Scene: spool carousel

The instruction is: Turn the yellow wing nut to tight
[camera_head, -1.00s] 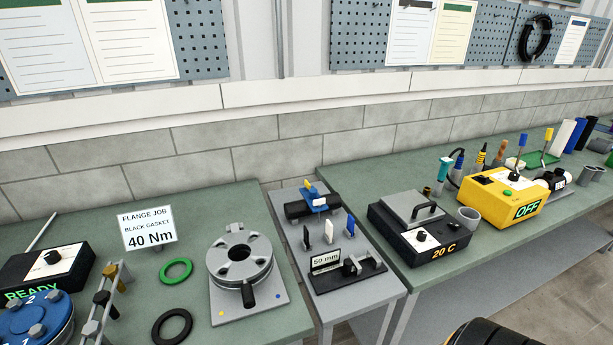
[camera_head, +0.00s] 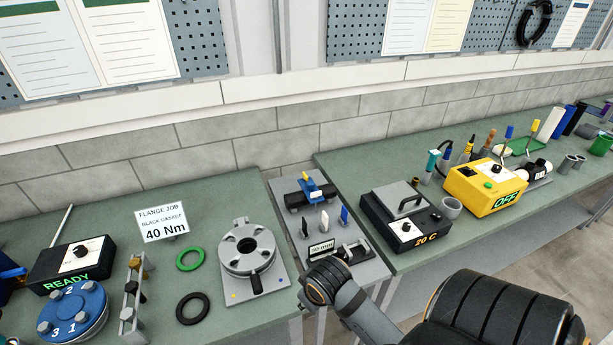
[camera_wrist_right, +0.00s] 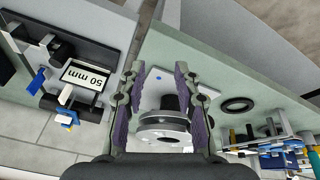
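The yellow wing nut appears as a small yellow piece (camera_head: 305,176) on top of a blue clamp (camera_head: 314,190). The clamp sits around a black pipe (camera_head: 295,199) on the narrow grey middle table. At this size I cannot tell how tight the nut is. My right gripper (camera_wrist_right: 160,75) is open and empty in the right wrist view, its fingers over the table with the round grey flange fixture (camera_wrist_right: 165,122) showing between them. In the head view my right arm reaches in from the bottom right, in front of the clamp. My left gripper is not in view.
A 50 mm gauge stand (camera_head: 321,250) lies in front of the clamp, with upright black, white and blue pieces between. The flange fixture (camera_head: 247,247) stands to the left. A black heater box (camera_head: 405,222) stands to the right.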

